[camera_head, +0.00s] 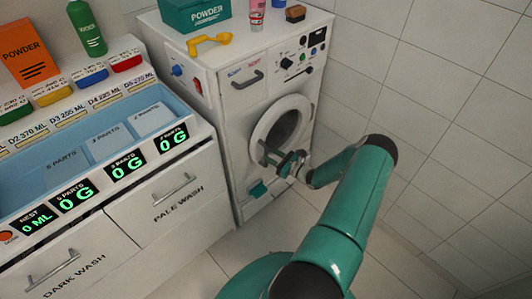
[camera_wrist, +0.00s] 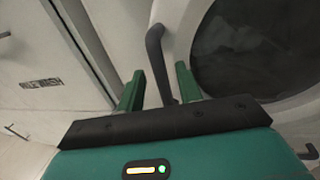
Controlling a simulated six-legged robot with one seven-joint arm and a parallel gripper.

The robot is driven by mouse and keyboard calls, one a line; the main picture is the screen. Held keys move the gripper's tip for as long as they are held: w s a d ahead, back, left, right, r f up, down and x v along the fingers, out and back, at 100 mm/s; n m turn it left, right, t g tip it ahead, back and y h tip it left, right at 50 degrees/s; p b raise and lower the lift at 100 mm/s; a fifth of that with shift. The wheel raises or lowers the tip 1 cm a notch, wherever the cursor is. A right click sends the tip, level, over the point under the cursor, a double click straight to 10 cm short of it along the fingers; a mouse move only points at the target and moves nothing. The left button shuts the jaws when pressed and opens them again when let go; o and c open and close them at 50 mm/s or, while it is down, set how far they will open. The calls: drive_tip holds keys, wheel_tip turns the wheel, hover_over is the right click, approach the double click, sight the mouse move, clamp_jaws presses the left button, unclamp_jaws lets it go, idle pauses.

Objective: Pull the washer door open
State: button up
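The white washer (camera_head: 262,90) stands against the tiled wall in the head view. Its round door (camera_head: 258,135) has a white ring and dark glass and appears shut; the glass (camera_wrist: 250,45) fills the upper right of the wrist view. A dark bar handle (camera_wrist: 154,50) is at the door's left edge. My gripper (camera_head: 284,158) is in front of the door's lower part. In the wrist view my gripper (camera_wrist: 160,85) has its two green fingers apart, with the handle's lower end between them. I see gaps beside the handle; contact is not clear.
A white cabinet (camera_head: 175,205) with drawers and a blue tray stands left of the washer. A powder box (camera_head: 197,14), a yellow scoop (camera_head: 209,42) and small items sit on the washer top. Tiled walls (camera_head: 420,70) close the right side. Floor is clear in front.

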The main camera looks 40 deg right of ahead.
sight(266, 165)
drive_tip(key=shift+x, duration=1.6)
clamp_jaws()
